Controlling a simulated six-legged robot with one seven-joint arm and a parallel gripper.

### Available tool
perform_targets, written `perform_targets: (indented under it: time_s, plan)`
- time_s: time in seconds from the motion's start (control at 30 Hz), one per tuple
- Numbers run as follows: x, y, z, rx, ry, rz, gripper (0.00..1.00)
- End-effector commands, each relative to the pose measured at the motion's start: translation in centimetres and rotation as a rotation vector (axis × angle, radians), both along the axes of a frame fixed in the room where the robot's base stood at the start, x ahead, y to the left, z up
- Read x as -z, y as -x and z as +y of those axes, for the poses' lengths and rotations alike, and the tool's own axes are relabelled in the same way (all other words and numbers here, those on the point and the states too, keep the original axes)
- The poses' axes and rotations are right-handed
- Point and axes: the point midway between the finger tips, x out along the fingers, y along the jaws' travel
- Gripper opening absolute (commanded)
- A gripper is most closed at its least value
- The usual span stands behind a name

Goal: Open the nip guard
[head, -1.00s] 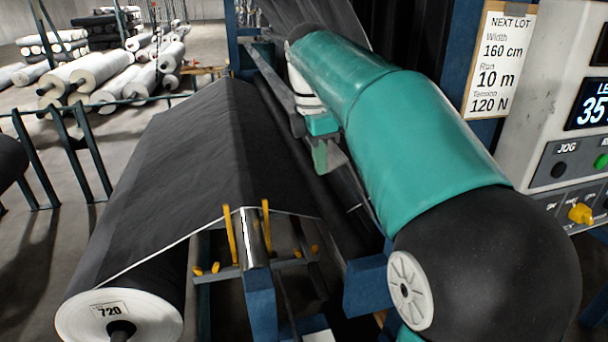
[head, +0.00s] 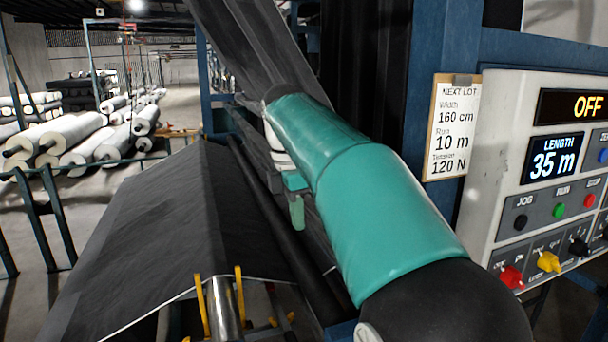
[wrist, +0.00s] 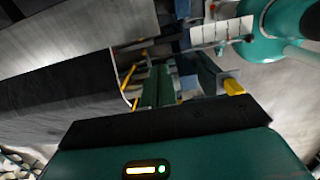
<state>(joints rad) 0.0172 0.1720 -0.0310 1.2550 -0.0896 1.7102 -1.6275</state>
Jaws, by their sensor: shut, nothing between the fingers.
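My gripper (head: 297,212) is shut and empty. It hangs above the long dark rollers (head: 290,255) beside the black web, partly hidden by my teal arm. In the wrist view its green fingers (wrist: 158,88) show close together, with yellow prongs and blue frame parts beyond them. I cannot pick out the nip guard for certain. A black web (head: 150,225) slopes over the machine on the left, and a dark sheet (head: 260,50) rises steeply behind my arm. I see no contact between the fingers and any part.
A control panel (head: 508,165) at right reads OFF and LENGTH 35 m, with buttons and coloured switches. A NEXT LOT card (head: 452,130) hangs beside it. Yellow prongs (head: 240,295) stand at the web's near end.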

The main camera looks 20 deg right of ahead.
Motion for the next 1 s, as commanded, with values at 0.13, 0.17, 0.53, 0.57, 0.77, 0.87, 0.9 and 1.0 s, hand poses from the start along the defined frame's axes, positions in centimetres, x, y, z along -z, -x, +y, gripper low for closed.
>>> perform_targets:
  time_s: [0.13,0.17,0.53,0.57,0.77,0.87,0.9,1.0]
  plan:
    - [-2.2,-0.2,0.0,0.003,0.000,-0.004,0.00]
    - [-2.8,-0.2,-0.1,0.003,0.000,-0.004,0.00]
    - [-7.8,-0.2,-0.8,0.001,-0.002,-0.002,0.00]
    - [-7.9,-0.2,-0.8,0.000,-0.003,-0.001,0.00]
    - [-9.1,-0.1,-1.0,0.002,-0.002,-0.002,0.00]
    - [-9.4,-0.1,-1.0,0.000,-0.002,-0.004,0.00]
    - [-9.5,-0.1,-1.0,0.000,-0.001,-0.004,0.00]
    - [-9.7,-0.1,-1.0,0.000,0.000,-0.004,0.00]
